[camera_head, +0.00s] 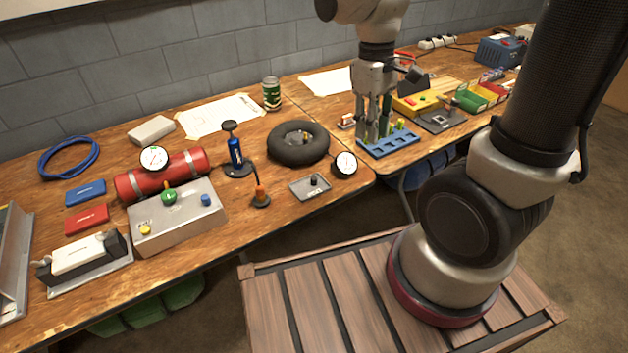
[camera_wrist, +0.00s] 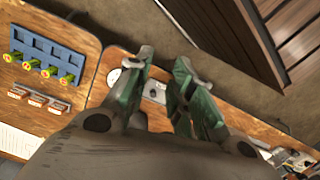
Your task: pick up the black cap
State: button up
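The black cap (camera_head: 315,181) is a small dark knob standing on a small grey plate (camera_head: 299,190), near the front edge of the left table. My gripper (camera_head: 373,136) is right of and apart from the cap, in front of or above the blue rack in the head view. In the wrist view my gripper (camera_wrist: 166,64) has its two green-padded fingers apart with nothing between the tips. Part of a grey plate (camera_wrist: 157,91) shows between the fingers there; I cannot clearly make out the cap.
A round white gauge (camera_head: 345,163) lies just right of the plate, and a black tyre (camera_head: 298,144) behind it. The blue rack (camera_head: 388,146) is on the right table. A slatted wooden platform (camera_head: 330,296) is in front.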

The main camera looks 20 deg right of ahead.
jog(key=w+a+f+n, duration=0.3)
jog(key=f+n, duration=0.1)
jog(key=f, duration=0.2)
jog(key=w+a+f+n, duration=0.2)
jog(key=a+f+n, duration=0.15)
jog(key=f, duration=0.25)
jog(key=n+t, duration=0.1)
jog(key=n, duration=0.7)
send_over(314, 178)
jog(key=shift+f, duration=0.9)
jog(key=shift+d+f, duration=0.1)
jog(key=shift+f, duration=0.15)
notch_tip(314, 178, down, 7)
jog(key=shift+f, duration=0.1)
jog(key=c, duration=0.4)
